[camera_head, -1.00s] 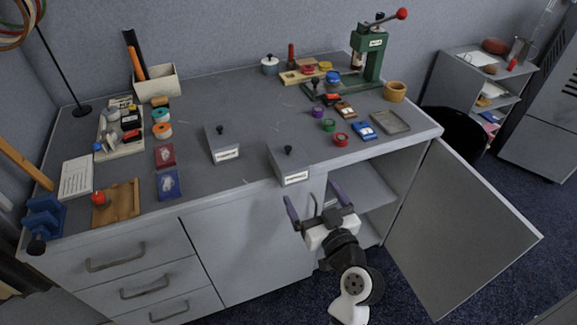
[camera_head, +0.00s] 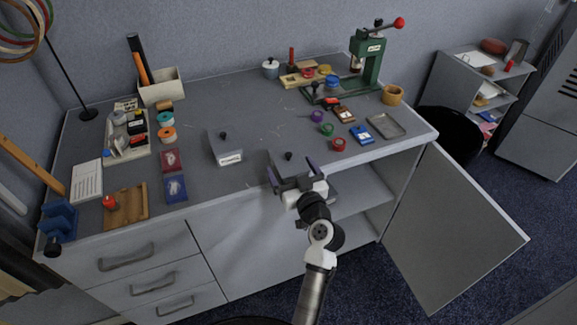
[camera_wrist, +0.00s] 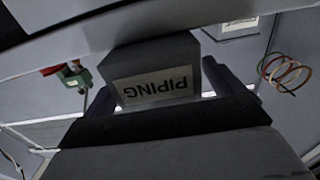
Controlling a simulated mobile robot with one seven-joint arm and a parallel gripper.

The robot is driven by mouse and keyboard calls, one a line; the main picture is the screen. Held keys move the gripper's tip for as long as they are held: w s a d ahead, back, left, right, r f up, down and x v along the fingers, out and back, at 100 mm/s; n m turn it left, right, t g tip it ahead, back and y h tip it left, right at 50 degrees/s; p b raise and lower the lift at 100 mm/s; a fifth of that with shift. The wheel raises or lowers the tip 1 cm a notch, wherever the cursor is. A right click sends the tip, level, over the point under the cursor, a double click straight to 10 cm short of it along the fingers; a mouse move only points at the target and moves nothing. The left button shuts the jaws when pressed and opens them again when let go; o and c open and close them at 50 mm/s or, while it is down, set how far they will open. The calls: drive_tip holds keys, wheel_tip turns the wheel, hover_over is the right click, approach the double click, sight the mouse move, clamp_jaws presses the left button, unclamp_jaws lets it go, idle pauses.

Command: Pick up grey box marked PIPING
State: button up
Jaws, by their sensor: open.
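The grey box marked PIPING (camera_wrist: 155,75) fills the middle of the wrist view, its white label upside down. Nothing is held. A second grey box (camera_head: 225,149) with a black knob and a white label stands to the left.
A cabinet door (camera_head: 455,225) hangs open at right below the tabletop. Coloured rolls (camera_head: 327,129) and a grey tray (camera_head: 386,125) lie right of the box. A green press (camera_head: 370,65) stands behind. The table between the two grey boxes is clear.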

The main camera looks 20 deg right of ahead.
drive_tip(key=shift+c, duration=0.3)
drive_tip(key=c, duration=1.9)
drive_tip(key=shift+r, duration=0.1)
drive_tip(key=shift+c, duration=0.2)
